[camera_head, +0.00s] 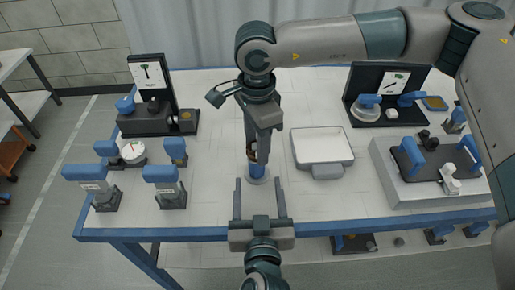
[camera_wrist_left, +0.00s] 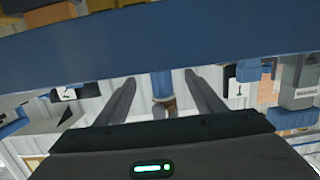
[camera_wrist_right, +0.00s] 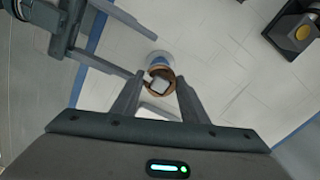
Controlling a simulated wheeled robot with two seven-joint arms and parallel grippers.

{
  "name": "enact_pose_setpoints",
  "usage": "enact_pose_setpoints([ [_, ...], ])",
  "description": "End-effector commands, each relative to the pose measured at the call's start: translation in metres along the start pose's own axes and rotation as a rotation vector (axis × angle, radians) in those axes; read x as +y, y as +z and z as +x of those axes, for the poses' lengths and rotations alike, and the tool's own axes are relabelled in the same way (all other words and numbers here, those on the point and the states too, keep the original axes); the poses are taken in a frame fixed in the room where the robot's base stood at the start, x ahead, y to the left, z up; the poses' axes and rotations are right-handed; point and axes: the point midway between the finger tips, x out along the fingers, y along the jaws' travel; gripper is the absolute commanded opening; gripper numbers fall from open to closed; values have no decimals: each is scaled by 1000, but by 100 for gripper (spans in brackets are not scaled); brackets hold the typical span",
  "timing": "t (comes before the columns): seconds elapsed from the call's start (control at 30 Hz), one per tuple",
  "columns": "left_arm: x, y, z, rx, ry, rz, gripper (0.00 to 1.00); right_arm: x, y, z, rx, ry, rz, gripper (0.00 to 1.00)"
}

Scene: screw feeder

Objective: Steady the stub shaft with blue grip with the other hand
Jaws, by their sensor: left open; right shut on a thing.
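The stub shaft's blue grip (camera_head: 257,171) stands upright on a pale round foot near the table's front middle. Above it is a copper-brown ring (camera_wrist_right: 160,86) with a pale block inside. My right gripper (camera_head: 252,158) comes down from above and is shut on this ring. Whether the ring is part of the shaft or a separate piece, I cannot tell. My left gripper (camera_head: 260,186) is open and level at the front edge, its fingers pointing at the grip. In the left wrist view the blue grip (camera_wrist_left: 161,86) shows between the fingertips, apart from both.
A white tray (camera_head: 321,133) lies right of the shaft. A grey platform (camera_head: 450,191) with blue-handled parts stands further right. Blue-topped blocks (camera_head: 165,188) and a dial gauge (camera_head: 132,152) stand left. The blue table edge (camera_head: 205,235) runs beneath my left gripper. Bare tabletop lies left of the shaft.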

Motion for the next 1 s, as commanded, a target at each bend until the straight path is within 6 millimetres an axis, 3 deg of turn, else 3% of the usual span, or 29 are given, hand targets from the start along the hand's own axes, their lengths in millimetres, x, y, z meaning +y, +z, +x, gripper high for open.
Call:
enact_pose_setpoints([
  [0.3, 0, 0, 40, 2, -1, 3, 62, 0, 0, 0, 0, -1, 0, 27],
  [0.5, 0, 0, 56, 1, 0, 2, 62, 0, 0, 0, 0, -1, 0, 27],
  [1.0, 0, 0, 63, 0, -1, 1, 60, 0, 0, 0, 0, -1, 0, 27],
])
